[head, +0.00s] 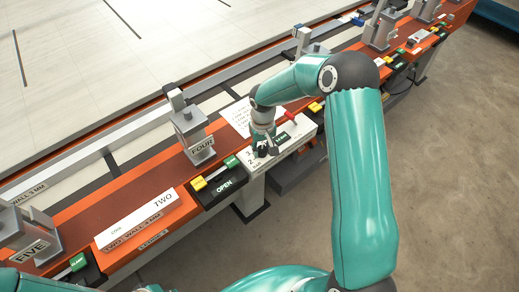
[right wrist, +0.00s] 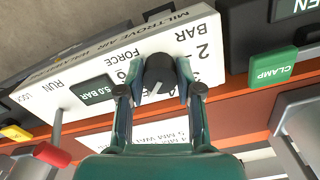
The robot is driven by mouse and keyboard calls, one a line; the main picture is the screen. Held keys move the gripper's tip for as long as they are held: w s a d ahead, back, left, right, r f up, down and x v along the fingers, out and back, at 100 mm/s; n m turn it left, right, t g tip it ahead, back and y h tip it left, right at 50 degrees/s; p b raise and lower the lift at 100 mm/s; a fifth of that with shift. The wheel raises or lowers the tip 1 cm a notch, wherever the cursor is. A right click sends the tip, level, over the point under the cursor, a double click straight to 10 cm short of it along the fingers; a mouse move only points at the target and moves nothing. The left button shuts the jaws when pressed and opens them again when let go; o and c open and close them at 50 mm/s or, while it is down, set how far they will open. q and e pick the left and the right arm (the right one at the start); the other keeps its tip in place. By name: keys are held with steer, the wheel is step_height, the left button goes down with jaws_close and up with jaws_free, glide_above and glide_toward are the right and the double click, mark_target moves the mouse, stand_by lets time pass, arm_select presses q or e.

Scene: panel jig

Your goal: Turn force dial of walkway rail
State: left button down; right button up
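The force dial (right wrist: 160,74) is a dark round knob with a pale pointer line, on a white control box (right wrist: 90,65) marked FORCE and BAR. My right gripper (right wrist: 160,68) has one finger on each side of the dial, and both tips appear to touch it. In the head view my right gripper (head: 267,150) points down onto the control box (head: 295,135) on the walkway rail (head: 125,200) and hides the dial. A dark green display (right wrist: 92,90) beside the dial reads 5.0 BAR. My left gripper is not in view.
A red-tipped lever (right wrist: 52,154) stands on the box near RUN; it shows in the head view (head: 291,116). A green CLAMP button (right wrist: 273,65) and metal clamp blocks (head: 192,130) are close by. Open floor (head: 450,190) lies at the right.

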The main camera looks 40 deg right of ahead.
jaws_close()
steer(key=shift+c, duration=0.7)
jaws_free()
steer(key=shift+a, duration=0.4)
steer(key=shift+d, duration=0.25)
jaws_close()
steer(key=shift+d, duration=0.1)
